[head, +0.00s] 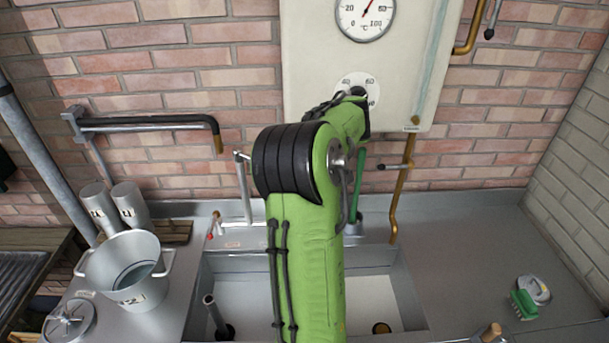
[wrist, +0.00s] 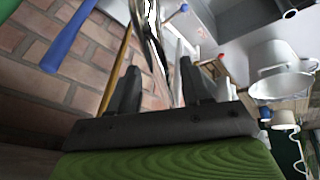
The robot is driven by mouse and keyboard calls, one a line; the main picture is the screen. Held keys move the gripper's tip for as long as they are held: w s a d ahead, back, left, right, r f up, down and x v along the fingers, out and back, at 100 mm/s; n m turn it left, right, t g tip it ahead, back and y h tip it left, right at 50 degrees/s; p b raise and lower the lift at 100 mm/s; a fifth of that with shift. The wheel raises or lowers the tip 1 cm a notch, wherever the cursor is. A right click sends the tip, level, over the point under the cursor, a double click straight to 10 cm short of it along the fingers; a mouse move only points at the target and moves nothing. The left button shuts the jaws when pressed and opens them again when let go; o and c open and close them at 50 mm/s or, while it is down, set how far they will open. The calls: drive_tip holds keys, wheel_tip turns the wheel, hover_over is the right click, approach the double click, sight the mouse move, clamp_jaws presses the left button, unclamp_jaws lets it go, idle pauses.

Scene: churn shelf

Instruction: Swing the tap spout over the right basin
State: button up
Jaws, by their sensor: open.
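The sink (head: 412,300) is below my arm in the head view. Its left basin (head: 250,290) holds a standing pipe, and its right basin (head: 372,300) has a round drain. My arm hides the middle of the sink, including any divider. The head view hides my gripper.
A jointed wall pipe (head: 150,123) reaches out at the left. A pail (head: 125,270) and two metal cups (head: 130,205) stand on the left counter. A boiler (head: 400,80) hangs above, with a brass pipe (head: 402,195) beside it. A green brush (head: 525,304) lies on the mostly clear right counter.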

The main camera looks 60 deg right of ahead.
drive_tip(key=p+v, duration=0.3)
drive_tip(key=v, duration=1.3)
drive_tip(key=shift+p, duration=0.3)
drive_tip(key=shift+f, duration=0.1)
